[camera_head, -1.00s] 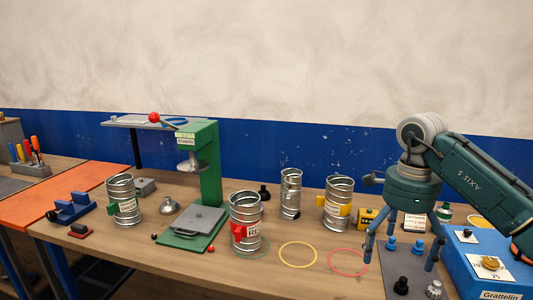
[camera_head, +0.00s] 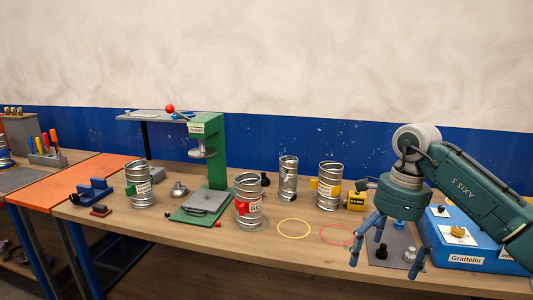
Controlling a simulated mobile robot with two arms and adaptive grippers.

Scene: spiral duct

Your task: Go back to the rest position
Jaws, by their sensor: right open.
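My right gripper (camera_head: 388,248) hangs at the right of the head view, its fingers spread open and empty. It is in front of the blue box labelled Grattelin (camera_head: 458,262) and over the grey mat (camera_head: 393,237). Nothing is held between its fingers. My left gripper is not in view. Metal duct pieces stand upright on the wooden table: one with a red label (camera_head: 248,190), one with a yellow label (camera_head: 329,172), one with a green label (camera_head: 141,195) and a plain narrow one (camera_head: 288,180).
A green press (camera_head: 217,160) with a red-knobbed lever stands left of centre. A yellow ring (camera_head: 293,228) and a red ring (camera_head: 337,235) lie flat on the table. An orange mat (camera_head: 62,186) and screwdrivers (camera_head: 45,146) are at the left. The front table strip is clear.

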